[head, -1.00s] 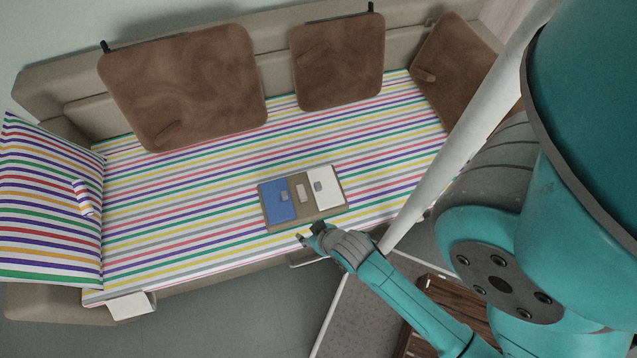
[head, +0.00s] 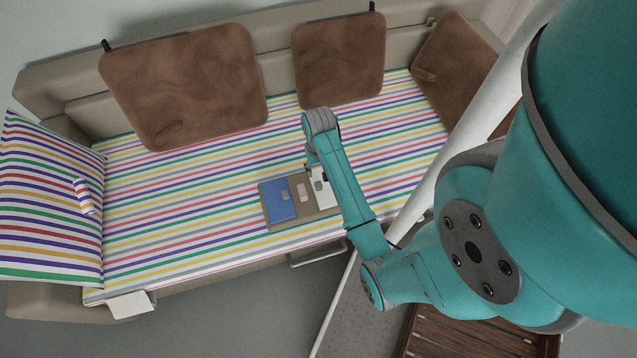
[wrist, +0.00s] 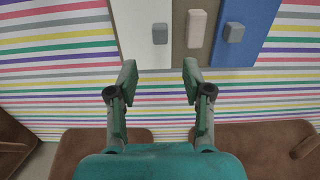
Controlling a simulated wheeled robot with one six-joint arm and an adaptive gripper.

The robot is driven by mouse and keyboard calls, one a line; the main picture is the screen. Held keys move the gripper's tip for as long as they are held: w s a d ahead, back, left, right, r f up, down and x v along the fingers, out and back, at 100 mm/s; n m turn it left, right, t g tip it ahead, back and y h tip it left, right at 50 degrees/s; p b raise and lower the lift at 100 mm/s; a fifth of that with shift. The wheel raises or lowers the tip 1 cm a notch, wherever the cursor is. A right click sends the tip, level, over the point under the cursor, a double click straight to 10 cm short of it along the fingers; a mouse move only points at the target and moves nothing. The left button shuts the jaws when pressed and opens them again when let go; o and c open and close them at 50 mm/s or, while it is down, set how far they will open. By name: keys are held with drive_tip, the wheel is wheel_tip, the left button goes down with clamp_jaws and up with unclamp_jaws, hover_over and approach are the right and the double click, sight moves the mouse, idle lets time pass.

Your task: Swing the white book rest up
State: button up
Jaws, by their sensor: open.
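The white book rest (head: 322,198) is a flat white panel with a grey knob, lying at the right side of a brown board (head: 275,228) on the striped bed. It also shows at the top of the wrist view (wrist: 135,35), its grey knob (wrist: 160,33) in line with the gap between my fingers. My gripper (head: 316,170) hangs over the far end of the panel, and my forearm covers part of its right side. In the wrist view my gripper (wrist: 160,72) is open and empty, its fingertips near the panel's edge. I cannot tell its height above the panel.
A blue panel (head: 278,203) with a grey knob lies on the board's left, with a small pinkish block (head: 302,192) between the panels. Brown cushions (head: 185,85) line the back. A white pole (head: 465,125) stands close to my arm. A striped pillow (head: 45,200) lies left.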

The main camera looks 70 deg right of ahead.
sight(319, 184)
wheel_tip(319, 184, down, 10)
drive_tip(key=shift+f, duration=0.25)
idle(0.4)
clamp_jaws()
